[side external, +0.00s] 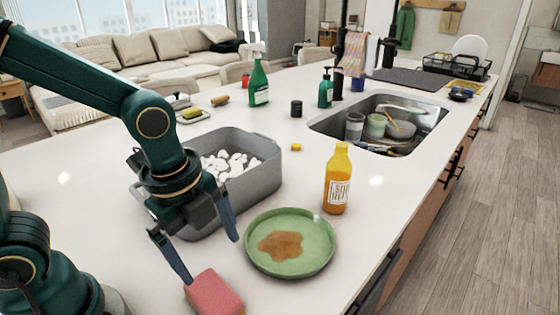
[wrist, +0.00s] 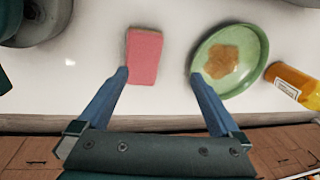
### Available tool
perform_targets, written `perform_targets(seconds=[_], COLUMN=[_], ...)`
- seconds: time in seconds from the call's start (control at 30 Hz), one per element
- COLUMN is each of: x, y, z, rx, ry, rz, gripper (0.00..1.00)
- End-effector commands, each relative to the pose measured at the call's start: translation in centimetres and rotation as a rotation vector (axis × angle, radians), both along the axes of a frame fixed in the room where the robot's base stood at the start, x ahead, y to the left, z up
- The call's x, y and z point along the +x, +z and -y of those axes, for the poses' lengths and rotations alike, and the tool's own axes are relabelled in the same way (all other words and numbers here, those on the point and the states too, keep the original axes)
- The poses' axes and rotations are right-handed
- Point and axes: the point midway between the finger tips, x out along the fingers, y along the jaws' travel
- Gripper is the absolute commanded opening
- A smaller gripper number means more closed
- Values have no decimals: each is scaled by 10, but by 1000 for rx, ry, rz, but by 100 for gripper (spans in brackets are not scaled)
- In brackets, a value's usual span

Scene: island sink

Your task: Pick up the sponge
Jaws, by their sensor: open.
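A pink sponge (side external: 214,292) lies on the white counter near the bottom edge of the side view, with a yellowish underside showing at its corner. It also shows in the wrist view (wrist: 146,56), left of centre, close to my left blue fingertip. My gripper (side external: 212,261) is open, fingers pointing down, with nothing held. In the side view one finger ends by the sponge and the other ends near the green plate. In the wrist view the gripper (wrist: 159,74) has its gap mostly right of the sponge. I cannot tell whether the finger touches the sponge.
A green plate (side external: 318,235) with a brown stain sits right of the sponge. An orange bottle (side external: 337,182) stands behind it. A grey tub (side external: 264,168) holding white pieces stands behind my gripper. The sink (side external: 432,114) holds dishes. The counter's front edge is close by.

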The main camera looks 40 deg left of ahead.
Motion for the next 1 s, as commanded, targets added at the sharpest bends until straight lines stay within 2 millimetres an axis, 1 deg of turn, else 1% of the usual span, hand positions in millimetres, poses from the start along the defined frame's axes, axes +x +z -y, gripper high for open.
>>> perform_targets(seconds=[0.03, 0.1, 0.23, 0.37, 0.7, 0.83, 1.0], x=[-3, -6, -13, -16, -16, -16, -15], y=[-11, -20, -32, -40, -76, -83, -85], z=[4, 7, 10, 11, 11, 11, 11], rx=[13, 22, 34, 39, 38, 38, 37], ry=[-46, -75, -95, -103, -100, -100, -100], rz=[-45, -87, -140, -156, -155, -153, -150], gripper=[100, 100, 100, 100, 100, 100, 100])
